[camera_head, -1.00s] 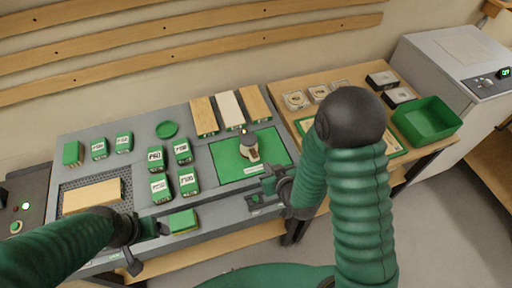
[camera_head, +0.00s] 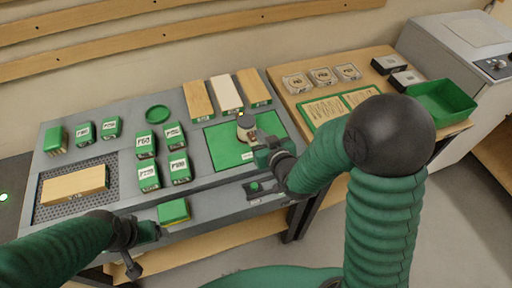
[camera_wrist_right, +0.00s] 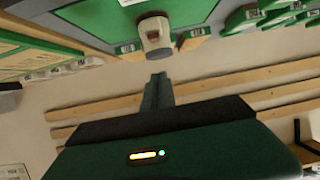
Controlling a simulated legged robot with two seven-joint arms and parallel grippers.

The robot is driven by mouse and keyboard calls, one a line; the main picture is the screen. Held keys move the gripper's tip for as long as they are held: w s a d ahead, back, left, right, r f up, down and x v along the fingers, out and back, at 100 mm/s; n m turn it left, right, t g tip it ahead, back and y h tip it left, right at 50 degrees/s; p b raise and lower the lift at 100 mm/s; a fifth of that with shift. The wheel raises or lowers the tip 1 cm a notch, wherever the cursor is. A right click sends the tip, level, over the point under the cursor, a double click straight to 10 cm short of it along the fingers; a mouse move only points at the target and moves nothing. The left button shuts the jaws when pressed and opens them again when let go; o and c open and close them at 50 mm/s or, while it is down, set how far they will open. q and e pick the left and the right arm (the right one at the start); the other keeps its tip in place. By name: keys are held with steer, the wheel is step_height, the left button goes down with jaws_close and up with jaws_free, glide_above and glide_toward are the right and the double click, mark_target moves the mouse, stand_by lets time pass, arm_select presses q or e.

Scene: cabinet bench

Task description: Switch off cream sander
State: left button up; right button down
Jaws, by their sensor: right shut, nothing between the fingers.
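The cream sander (camera_head: 246,127) stands on the green mat (camera_head: 226,154) at the right part of the grey bench. It also shows in the right wrist view (camera_wrist_right: 155,36), just ahead of the fingers. My right gripper (camera_head: 266,147) is close beside the sander on its near right side. In the right wrist view my right gripper (camera_wrist_right: 158,80) is shut with nothing in it, its tips pointing at the sander; I cannot tell whether they touch it. My left gripper (camera_head: 150,232) is low at the bench's front edge, near a green block (camera_head: 173,212); its jaws are not clear.
Several green labelled boxes (camera_head: 146,145) and a green round dish (camera_head: 158,114) stand left of the mat. Three boards (camera_head: 226,93) lie behind the sander. A wooden block (camera_head: 74,184) lies on a perforated pad. A green bin (camera_head: 440,102) is on the right table.

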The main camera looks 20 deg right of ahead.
mark_target(252, 136)
steer(key=w+f, duration=0.4)
steer(key=f, duration=0.1)
steer(key=shift+a, duration=0.15)
steer(key=shift+s+f, duration=0.1)
steer(key=shift+f, duration=0.25)
steer(key=shift+f, duration=0.1)
